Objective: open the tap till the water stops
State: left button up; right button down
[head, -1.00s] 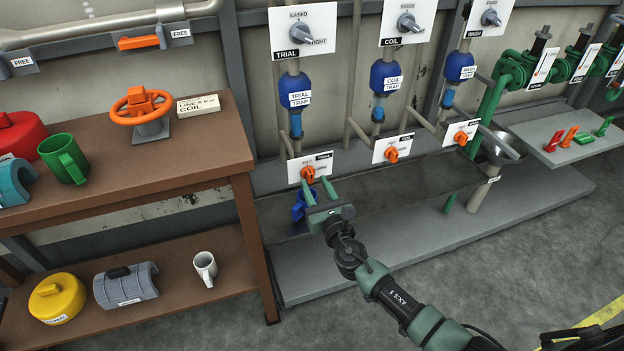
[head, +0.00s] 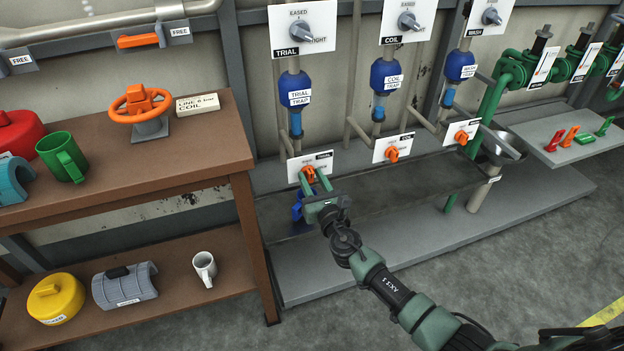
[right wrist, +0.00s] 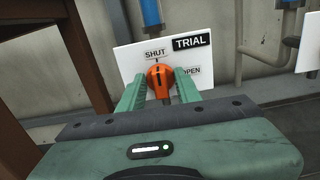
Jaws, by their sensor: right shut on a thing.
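The orange tap knob (head: 309,174) sits on a white plate (head: 326,158) marked TRIAL, below the blue TRIAL TRAP (head: 295,90). In the right wrist view the knob (right wrist: 160,80) has its dark mark upright, in line with SHUT; OPEN is printed to its right. My right gripper (head: 313,178) is shut on the knob, with one green finger on each side. A blue cup (head: 297,208) stands beneath the tap, partly hidden by my gripper. No water can be made out. My left gripper is out of view.
Similar orange taps sit to the right, on the COIL plate (head: 391,154) and beyond. A brown shelf (head: 215,150) at left holds a green mug (head: 63,157) and an orange handwheel (head: 140,105). The grey floor (head: 450,280) in front is clear.

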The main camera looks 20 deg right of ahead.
jog(key=m+b, duration=0.2)
jog(key=m, duration=0.2)
jog(key=shift+f, duration=0.2)
jog(key=m+b, duration=0.1)
jog(key=m, duration=0.4)
jog(key=shift+d+m+b, duration=0.1)
jog(key=shift+m+b, duration=0.2)
jog(key=shift+b, duration=0.05)
jog(key=shift+m, duration=0.9)
jog(key=m, duration=0.2)
jog(key=shift+m+b, duration=0.3)
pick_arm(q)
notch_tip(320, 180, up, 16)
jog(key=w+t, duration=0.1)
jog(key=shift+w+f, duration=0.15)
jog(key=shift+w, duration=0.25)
pick_arm(e)
jog(key=shift+f+m, duration=0.1)
jog(key=shift+m, duration=1.6)
jog(key=c, duration=1.4)
grip_release()
jog(key=shift+o, duration=0.2)
